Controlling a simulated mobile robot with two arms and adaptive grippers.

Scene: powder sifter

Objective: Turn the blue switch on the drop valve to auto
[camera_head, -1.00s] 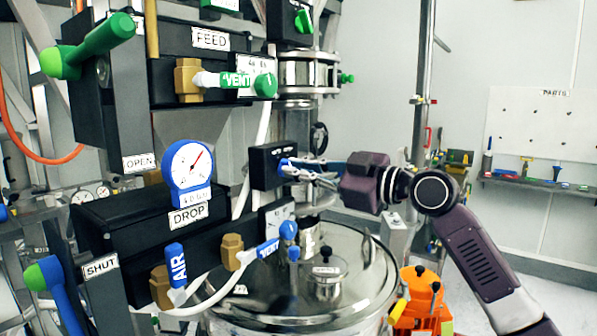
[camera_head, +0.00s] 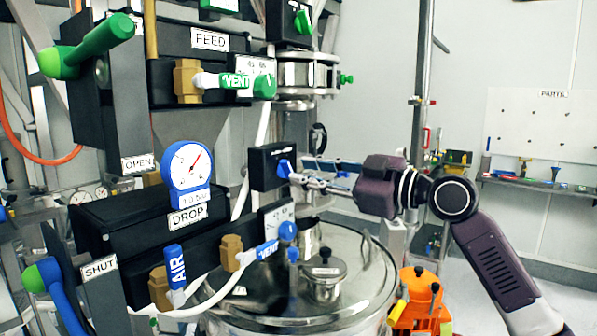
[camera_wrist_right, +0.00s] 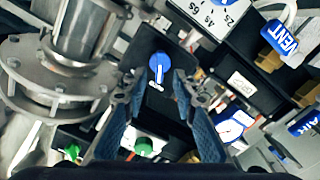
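The blue switch (camera_head: 284,169) is on the front of a small black box (camera_head: 263,168) above the round metal lid. The right wrist view shows the blue knob (camera_wrist_right: 161,66) with a pale pointer line on the box face, and its label is too small to read. My right gripper (camera_head: 299,174) is just to the right of the switch, with its fingertips close to it. In the right wrist view its two blue-padded fingers (camera_wrist_right: 158,90) are apart, with the knob beyond the gap and nothing held. My left gripper is not in view.
The drop valve block with its DROP label (camera_head: 188,217) and gauge (camera_head: 187,168) is at left. The VENT handle (camera_head: 268,249) sticks out below the switch box. The metal lid (camera_head: 345,266) lies below. Open room is right of my right arm.

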